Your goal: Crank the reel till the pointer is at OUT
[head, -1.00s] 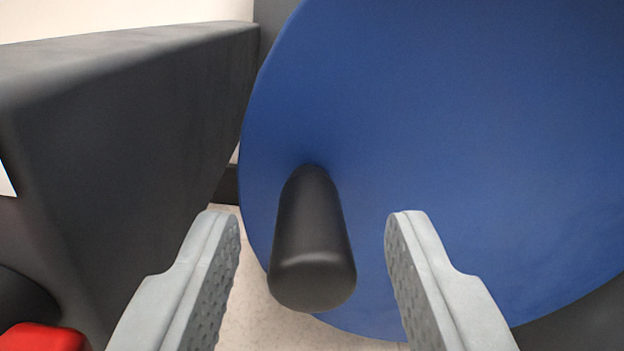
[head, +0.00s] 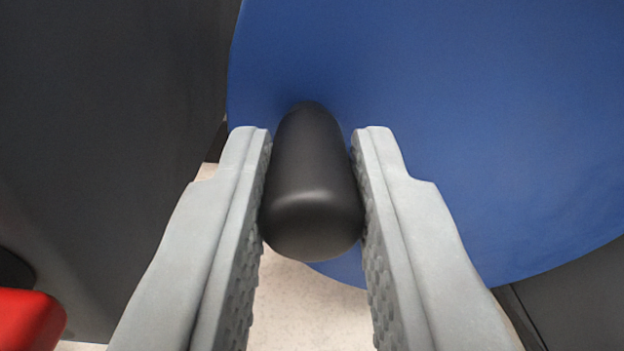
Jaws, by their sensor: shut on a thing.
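The reel is a large blue disc (head: 450,130) that fills the upper right of the head view. Its black crank handle (head: 312,185) sticks out from the disc's lower left part toward me. My gripper (head: 311,140) is shut on the handle, with one grey finger on its left side and one on its right. The pointer and the OUT mark are not in view.
A dark grey panel (head: 95,150) stands close on the left of the disc. A red part (head: 28,318) shows at the lower left corner. A pale speckled surface (head: 300,310) lies below, and another dark surface (head: 575,300) is at the lower right.

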